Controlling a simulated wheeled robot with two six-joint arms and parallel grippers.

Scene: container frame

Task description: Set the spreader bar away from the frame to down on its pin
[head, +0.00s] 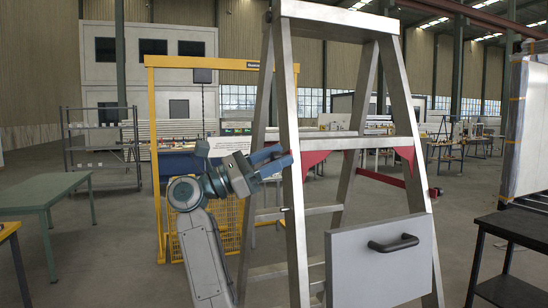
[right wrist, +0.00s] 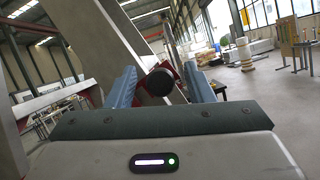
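The grey metal frame, a stepladder shape (head: 287,110), stands upright in the head view. A red spreader bar (head: 380,179) with a dark end knob (head: 435,192) shows at its right side. The pin cannot be made out clearly.
A grey panel with a black handle (head: 385,258) spans the lower front of the frame. A yellow gantry (head: 155,140) stands behind at left. A green table (head: 40,193) is at far left, and a dark table (head: 515,228) at right.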

